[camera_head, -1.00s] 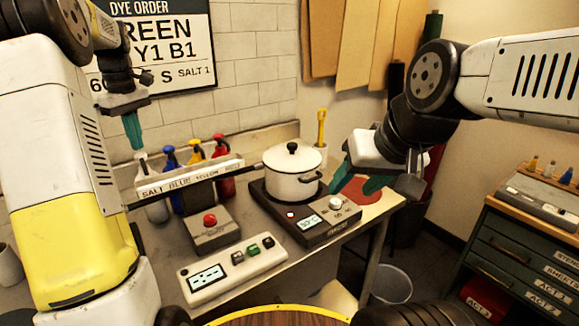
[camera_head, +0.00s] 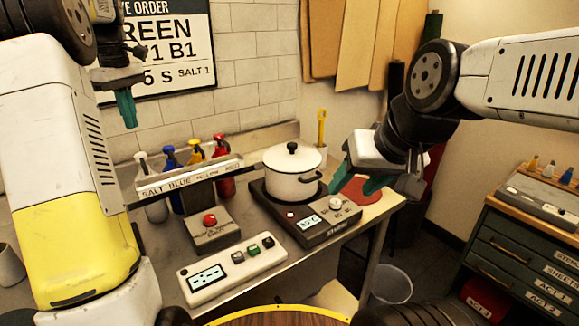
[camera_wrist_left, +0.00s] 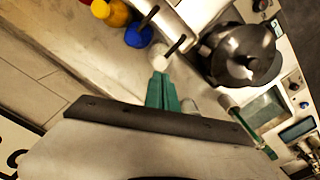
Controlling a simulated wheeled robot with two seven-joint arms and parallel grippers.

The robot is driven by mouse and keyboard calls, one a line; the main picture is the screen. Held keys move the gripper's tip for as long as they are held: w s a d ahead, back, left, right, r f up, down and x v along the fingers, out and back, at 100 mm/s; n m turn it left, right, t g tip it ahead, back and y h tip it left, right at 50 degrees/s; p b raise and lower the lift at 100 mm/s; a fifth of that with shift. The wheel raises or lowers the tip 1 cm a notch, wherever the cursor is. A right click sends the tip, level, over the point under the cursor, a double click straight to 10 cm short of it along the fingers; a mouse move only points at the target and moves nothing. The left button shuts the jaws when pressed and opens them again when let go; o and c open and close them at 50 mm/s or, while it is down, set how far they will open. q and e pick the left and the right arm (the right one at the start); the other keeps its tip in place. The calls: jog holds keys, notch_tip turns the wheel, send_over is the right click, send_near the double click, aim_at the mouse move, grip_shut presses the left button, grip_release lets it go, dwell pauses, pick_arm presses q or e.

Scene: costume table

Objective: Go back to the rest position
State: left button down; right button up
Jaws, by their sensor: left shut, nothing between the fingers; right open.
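My left gripper (camera_head: 126,108) is raised in front of the wall sign at the upper left of the head view. Its green fingers point down, shut and empty, above and left of the bottle rack. The fingers also show in the left wrist view (camera_wrist_left: 163,92), pressed together. My right gripper (camera_head: 360,184) is open and empty, its green fingers just right of the hot plate (camera_head: 318,232) in the head view. I cannot tell whether they touch anything. A white pot (camera_head: 292,178) with a lid stands on the hot plate.
Several pump bottles (camera_head: 223,182) stand behind a labelled rack (camera_head: 190,180). A red-button box (camera_head: 209,230) and a control panel (camera_head: 232,270) are on the table's front. A drawer cabinet (camera_head: 520,262) stands at right, a bin (camera_head: 391,285) on the floor.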

pick_arm(q)
jog(key=s+d+r+m+t+h, duration=0.1)
jog(key=s+d+r+m+t, duration=0.2)
jog(key=s+d+m, duration=0.7)
jog(key=s+d+f+m+t, duration=0.1)
jog(key=s+d+f, duration=0.3)
jog(key=s+d, duration=0.2)
jog(key=s+d+f+m+t+h, duration=0.1)
jog(key=s+d+f+t, duration=0.1)
jog(key=s+d, duration=0.3)
jog(key=s+f, duration=0.1)
jog(key=s, duration=0.3)
jog(key=shift+s+d+f+m, duration=0.35)
jog(key=shift+f+m, duration=0.05)
dwell(1.4)
